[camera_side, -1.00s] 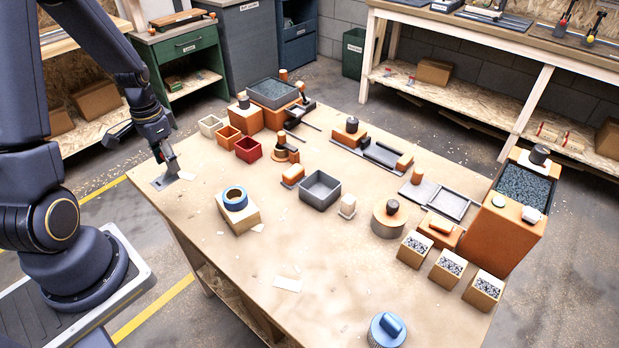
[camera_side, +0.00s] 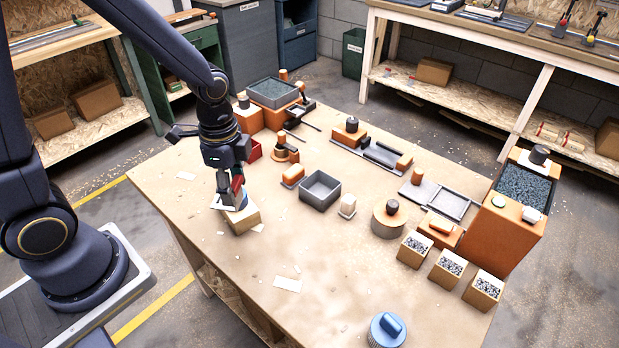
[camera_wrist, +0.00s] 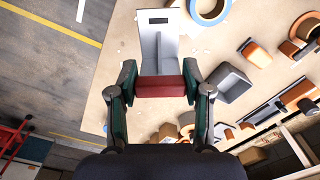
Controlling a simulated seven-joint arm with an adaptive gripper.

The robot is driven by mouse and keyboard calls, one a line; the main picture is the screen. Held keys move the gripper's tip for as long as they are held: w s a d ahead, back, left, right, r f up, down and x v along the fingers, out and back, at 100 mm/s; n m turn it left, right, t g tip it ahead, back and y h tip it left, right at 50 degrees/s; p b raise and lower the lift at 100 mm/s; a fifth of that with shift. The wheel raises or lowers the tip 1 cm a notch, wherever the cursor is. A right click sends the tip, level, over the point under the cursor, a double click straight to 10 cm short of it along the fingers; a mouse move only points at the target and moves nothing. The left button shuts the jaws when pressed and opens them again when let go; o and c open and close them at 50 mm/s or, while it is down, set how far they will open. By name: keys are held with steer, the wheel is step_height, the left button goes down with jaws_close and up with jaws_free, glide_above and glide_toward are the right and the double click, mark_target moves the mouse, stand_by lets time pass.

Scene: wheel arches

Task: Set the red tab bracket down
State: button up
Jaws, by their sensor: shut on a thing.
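My gripper (camera_side: 230,190) is shut on the red tab bracket, and it also shows in the wrist view (camera_wrist: 159,88). The bracket (camera_wrist: 159,50) has a red block between the fingers and a pale grey plate with a dark slot reaching out beyond them. In the side view, only bits of the bracket show, with red (camera_side: 238,183) beside the fingers. In the wrist view the blue ring (camera_wrist: 222,14) lies right of the plate. The height of the bracket above the table is hard to tell.
A grey bin (camera_side: 320,190) stands right of the gripper, with an orange piece (camera_side: 292,176) near it. A red bin (camera_side: 254,150) is partly hidden behind the arm.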

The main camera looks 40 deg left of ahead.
steer(key=s+d+m, duration=0.4)
steer(key=d+m, duration=0.2)
steer(key=d, duration=0.9)
steer(key=w+d+f, duration=0.1)
steer(key=w+f, duration=0.2)
steer(key=w, duration=0.1)
steer(key=w+d+f, duration=0.2)
steer(key=w+f, duration=0.1)
steer(key=w+d+f, duration=0.2)
steer(key=w+f, duration=0.2)
steer(key=shift+w+d, duration=0.25)
steer(key=shift+w, duration=0.05)
steer(key=shift+w+d+f, duration=0.1)
steer(key=shift+w+f, duration=0.1)
steer(key=shift+f, duration=1.5)
steer(key=shift+f, duration=0.15)
steer(key=o, duration=1.2)
